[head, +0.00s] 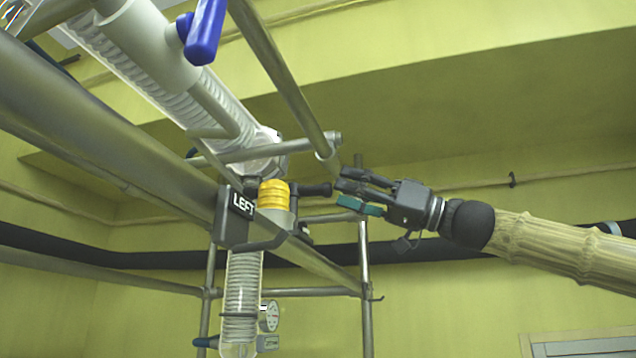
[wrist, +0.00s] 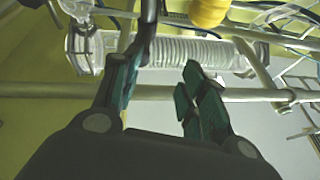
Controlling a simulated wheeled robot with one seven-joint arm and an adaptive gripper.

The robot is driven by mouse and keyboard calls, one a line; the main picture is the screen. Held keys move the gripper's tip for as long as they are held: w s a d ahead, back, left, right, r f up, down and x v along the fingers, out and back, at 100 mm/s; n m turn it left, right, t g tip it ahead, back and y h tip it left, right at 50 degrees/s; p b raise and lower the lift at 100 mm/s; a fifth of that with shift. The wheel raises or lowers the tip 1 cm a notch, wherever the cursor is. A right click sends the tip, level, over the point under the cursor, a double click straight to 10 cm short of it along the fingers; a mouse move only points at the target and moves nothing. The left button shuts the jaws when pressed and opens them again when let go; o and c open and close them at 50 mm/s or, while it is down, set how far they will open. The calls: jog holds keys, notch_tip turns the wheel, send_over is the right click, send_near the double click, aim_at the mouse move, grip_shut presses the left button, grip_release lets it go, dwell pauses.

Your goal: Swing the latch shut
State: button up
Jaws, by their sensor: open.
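A yellow ribbed cylinder (head: 274,194) sits on a grey fitting beside the black LEFT sign (head: 236,215). A black lever (head: 313,190) runs right from it and ends by my fingertips; I take it to be the latch. My gripper (head: 344,192) reaches in from the right with its fingers apart. In the wrist view, the black lever (wrist: 149,20) comes down from the top close beside the left finger of my gripper (wrist: 158,72). I cannot tell whether they touch. The yellow cylinder (wrist: 208,12) is cut off at the top edge.
Steel frame tubes (head: 290,75) cross above and left of my gripper. A clear coiled glass column (head: 243,290) stands below the latch, with a gauge (head: 268,316) beside it. A blue-handled valve (head: 205,30) is overhead. The space below my arm is open.

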aim_at(321, 192)
jog(key=w+a, duration=0.1)
jog(key=a, duration=0.1)
jog(key=w+a+r+p, duration=0.1)
jog(key=a, duration=0.1)
jog(key=w+a+r+p, duration=0.1)
jog(key=a, duration=0.2)
jog(key=shift+w+a, duration=0.1)
jog(key=shift+w, duration=0.1)
jog(key=shift+w+d+f, duration=0.4)
jog(key=shift+w+d, duration=0.2)
jog(key=shift+w, duration=0.2)
jog(key=shift+s+a+r, duration=0.2)
jog(key=shift+s+a, duration=0.15)
jog(key=shift+s, duration=0.15)
jog(key=c, duration=0.8)
jog(key=shift+w, duration=0.15)
grip_shut()
